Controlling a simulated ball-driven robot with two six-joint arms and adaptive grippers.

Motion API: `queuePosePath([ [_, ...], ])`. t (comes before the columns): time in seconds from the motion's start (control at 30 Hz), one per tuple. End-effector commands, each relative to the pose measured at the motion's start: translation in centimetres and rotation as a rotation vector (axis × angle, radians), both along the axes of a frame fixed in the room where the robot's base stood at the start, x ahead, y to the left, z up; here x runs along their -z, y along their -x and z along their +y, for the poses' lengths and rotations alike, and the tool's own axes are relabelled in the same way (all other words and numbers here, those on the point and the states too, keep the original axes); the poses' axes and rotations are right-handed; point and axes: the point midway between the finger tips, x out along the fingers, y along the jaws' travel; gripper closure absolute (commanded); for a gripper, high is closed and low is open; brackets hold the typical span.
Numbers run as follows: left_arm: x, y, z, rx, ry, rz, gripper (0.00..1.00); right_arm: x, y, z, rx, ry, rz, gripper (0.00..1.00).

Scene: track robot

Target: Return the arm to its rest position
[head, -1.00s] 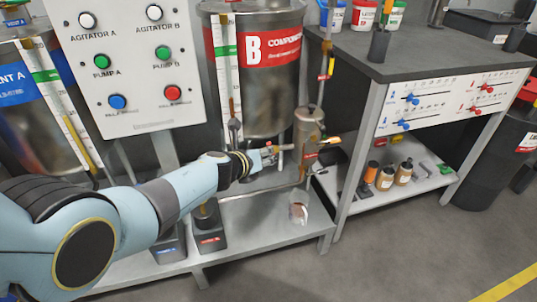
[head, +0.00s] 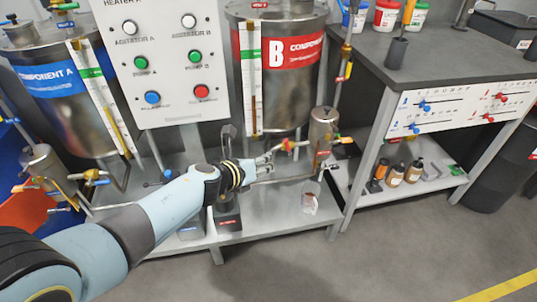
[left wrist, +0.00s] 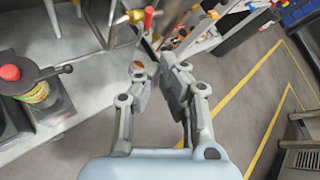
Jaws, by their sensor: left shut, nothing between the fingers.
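My left arm (head: 165,205), light blue with dark joints, reaches in from the lower left of the head view. Its left gripper (head: 268,161) is shut and empty, in front of the steel tank B (head: 280,100), just left of a valve with red and yellow parts (head: 292,145). In the left wrist view the gripper's two grey fingers (left wrist: 160,85) point away over the frame's edge and floor, with nothing held. My right gripper is not in view.
A control panel (head: 165,60) with coloured buttons stands behind the arm, with tank A (head: 85,110) to its left. A glass beaker (head: 309,203) stands on the metal frame (head: 285,225). A workbench (head: 440,60) is at right. The floor (head: 390,260) in front is clear.

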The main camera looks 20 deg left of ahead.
Motion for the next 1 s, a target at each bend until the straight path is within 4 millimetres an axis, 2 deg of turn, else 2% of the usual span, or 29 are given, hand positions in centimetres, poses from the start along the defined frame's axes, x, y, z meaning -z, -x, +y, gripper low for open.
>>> queuePosePath([
  [0.47,0.1,0.1,0.0,0.0,0.0,0.001,1.0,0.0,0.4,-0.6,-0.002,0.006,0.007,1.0],
  [0.57,1.1,1.1,0.1,0.0,0.0,0.018,1.0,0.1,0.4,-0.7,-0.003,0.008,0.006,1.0],
  [0.67,4.1,4.3,0.3,-0.001,-0.003,0.074,1.0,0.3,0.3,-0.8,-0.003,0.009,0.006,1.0],
  [0.77,8.9,9.9,0.9,-0.059,0.065,0.177,1.0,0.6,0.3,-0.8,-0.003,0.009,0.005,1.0],
  [0.8,11.0,12.6,1.4,-0.119,0.127,0.231,1.0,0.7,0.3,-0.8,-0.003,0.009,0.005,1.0],
  [0.87,13.9,16.6,2.4,-0.248,0.245,0.315,1.0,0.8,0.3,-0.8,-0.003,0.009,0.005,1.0],
  [0.9,15.7,19.4,3.1,-0.348,0.329,0.37,1.0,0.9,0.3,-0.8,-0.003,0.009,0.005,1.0],
  [0.97,18.2,23.7,4.3,-0.515,0.459,0.448,1.0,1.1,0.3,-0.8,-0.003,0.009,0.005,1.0],
  [1.0,19.8,26.6,5.1,-0.638,0.545,0.497,1.0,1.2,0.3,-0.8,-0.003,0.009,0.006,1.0],
])
